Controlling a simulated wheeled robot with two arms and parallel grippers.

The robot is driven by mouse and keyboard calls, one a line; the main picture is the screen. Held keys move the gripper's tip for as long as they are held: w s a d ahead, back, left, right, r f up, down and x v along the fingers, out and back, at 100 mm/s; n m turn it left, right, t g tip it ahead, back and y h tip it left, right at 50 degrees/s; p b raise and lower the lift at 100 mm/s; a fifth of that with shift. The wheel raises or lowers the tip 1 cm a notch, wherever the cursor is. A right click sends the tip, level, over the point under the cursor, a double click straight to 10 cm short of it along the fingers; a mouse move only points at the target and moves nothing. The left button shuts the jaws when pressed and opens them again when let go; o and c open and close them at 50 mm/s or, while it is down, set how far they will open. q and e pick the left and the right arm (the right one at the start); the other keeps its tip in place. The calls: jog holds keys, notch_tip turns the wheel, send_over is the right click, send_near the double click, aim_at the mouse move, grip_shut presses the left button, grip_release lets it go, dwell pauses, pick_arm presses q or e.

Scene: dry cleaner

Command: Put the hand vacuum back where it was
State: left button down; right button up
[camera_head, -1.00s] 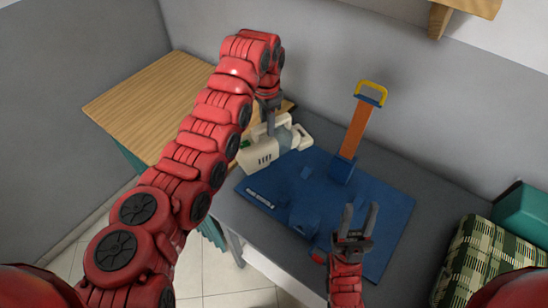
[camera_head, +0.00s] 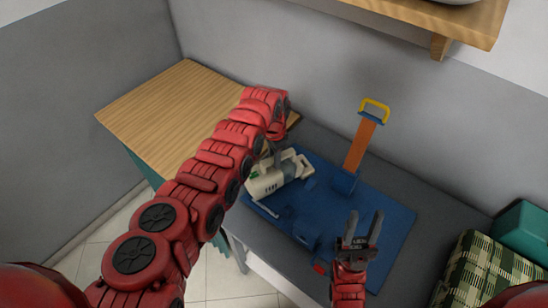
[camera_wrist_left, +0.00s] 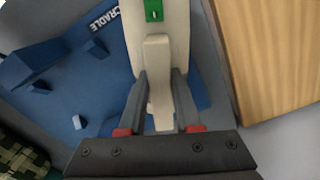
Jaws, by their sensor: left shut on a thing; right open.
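The hand vacuum (camera_head: 266,184) is a cream-white body with a green button, over the left end of the blue mat in the head view. My left gripper (camera_head: 277,157) is shut on its handle; in the left wrist view the vacuum's handle (camera_wrist_left: 157,75) lies between the two fingers (camera_wrist_left: 158,108). The blue mat (camera_head: 385,215) has raised blocks, and the word "CRADLE" shows on it in the wrist view. I cannot tell whether the vacuum touches the mat. My right gripper (camera_head: 361,229) is open and empty above the mat's front right part.
An orange upright with a yellow handle (camera_head: 366,135) stands at the mat's back. A wooden-topped cabinet (camera_head: 170,105) is at left. A plaid folded cloth (camera_head: 490,272) and a teal box (camera_head: 525,232) are at right. A wooden shelf (camera_head: 440,18) is above.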

pick_arm(q)
jog(key=c, duration=1.1)
grip_release()
jog(key=shift+f, duration=0.15)
jog(key=o, duration=0.5)
